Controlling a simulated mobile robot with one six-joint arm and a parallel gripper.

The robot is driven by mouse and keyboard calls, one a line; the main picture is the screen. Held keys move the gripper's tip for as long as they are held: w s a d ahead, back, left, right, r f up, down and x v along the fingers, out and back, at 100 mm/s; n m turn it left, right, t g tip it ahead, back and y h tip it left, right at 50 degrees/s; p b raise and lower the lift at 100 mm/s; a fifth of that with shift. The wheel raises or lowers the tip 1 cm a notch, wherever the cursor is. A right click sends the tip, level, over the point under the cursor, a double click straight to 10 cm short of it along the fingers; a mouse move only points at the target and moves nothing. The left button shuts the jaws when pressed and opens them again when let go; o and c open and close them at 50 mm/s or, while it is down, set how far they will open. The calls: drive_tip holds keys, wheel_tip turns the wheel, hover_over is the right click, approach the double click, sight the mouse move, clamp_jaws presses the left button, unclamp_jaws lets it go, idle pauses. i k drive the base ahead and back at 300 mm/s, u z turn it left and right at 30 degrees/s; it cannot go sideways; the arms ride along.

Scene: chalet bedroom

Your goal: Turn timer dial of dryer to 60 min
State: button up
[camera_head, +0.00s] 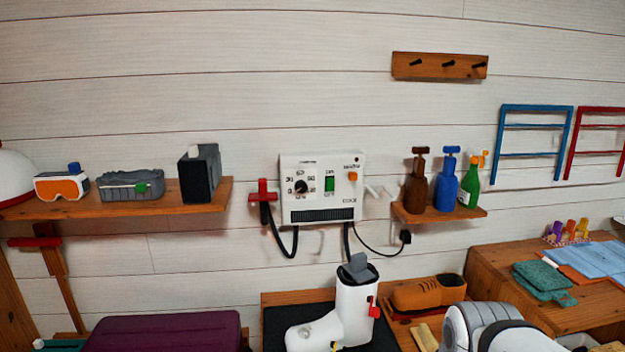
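The dryer (320,211) is a white box fixed on the plank wall in the middle of the head view. Its timer dial (301,187) is a small black round knob on the left of the front, ringed by printed marks. The marks and the knob's pointer direction are too small to read surely. Right of the dial are a green switch (329,184) and a small orange part (352,176). A dark vent grille (322,215) runs along the bottom. My gripper is not in view; a white and grey rounded part at the bottom right looks like my arm.
Wall shelves flank the dryer: one with goggles (62,188) and a dark box (199,173), one with spray bottles (446,184). A red holder (263,196), hoses and a cord adjoin the dryer. A white boot (353,308) stands below. The dryer's front looks unobstructed.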

sight(301, 186)
drive_tip(key=i, duration=0.95)
drive_tip(key=z, duration=0.05)
